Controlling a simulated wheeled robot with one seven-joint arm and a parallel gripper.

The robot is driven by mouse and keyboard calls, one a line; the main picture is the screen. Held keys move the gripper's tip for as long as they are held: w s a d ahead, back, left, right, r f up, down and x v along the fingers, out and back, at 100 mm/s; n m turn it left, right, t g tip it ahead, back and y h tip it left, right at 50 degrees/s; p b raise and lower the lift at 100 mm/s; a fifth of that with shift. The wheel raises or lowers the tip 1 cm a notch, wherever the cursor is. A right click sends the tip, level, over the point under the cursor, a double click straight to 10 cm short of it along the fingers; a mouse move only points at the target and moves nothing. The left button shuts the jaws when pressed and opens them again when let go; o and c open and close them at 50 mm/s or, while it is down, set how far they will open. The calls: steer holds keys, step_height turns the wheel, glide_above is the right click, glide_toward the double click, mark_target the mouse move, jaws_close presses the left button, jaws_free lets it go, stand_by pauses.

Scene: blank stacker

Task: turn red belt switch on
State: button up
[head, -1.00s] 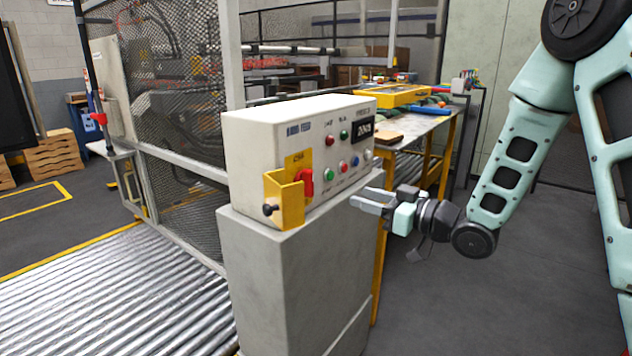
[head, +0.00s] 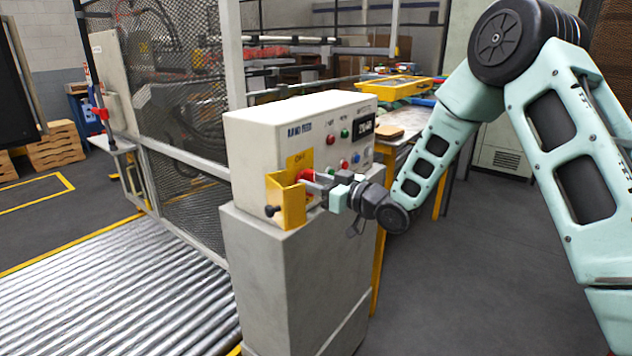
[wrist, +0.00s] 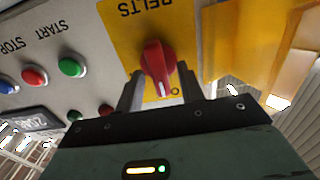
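The red belt switch (wrist: 157,62) is a rotary knob on a yellow plate (wrist: 122,22) marked "BELTS", which appears upside down in the wrist view. Its white pointer mark is at the picture's lower end, near an "O". My gripper (wrist: 159,90) is open, with one finger on each side of the knob's lower part. I cannot tell whether either finger touches it. In the head view, the knob (head: 306,174) is partly hidden by my gripper (head: 314,182) at the front of the control box (head: 262,140).
A yellow guard bracket (head: 290,205) stands out from the panel just left of the knob. Green and red buttons (wrist: 71,67) lie on the panel's other side. The box stands on a grey pedestal (head: 280,270). A roller conveyor (head: 120,290) runs at the left.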

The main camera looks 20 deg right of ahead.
jaws_close()
steer(key=m, duration=0.4)
steer(key=shift+d, duration=0.2)
steer(key=shift+w+d+f+m+p, duration=0.15)
steer(key=shift+m+p, duration=0.6)
steer(key=shift+m, duration=1.6)
steer(key=shift+a+f+m+p, duration=0.1)
steer(key=shift+m+p, duration=0.7)
steer(key=shift+m, duration=1.5)
steer(key=shift+w+d+f+m+p, duration=0.15)
steer(key=shift+m+p, duration=0.6)
steer(key=shift+m, duration=1.6)
steer(key=shift+s, duration=0.1)
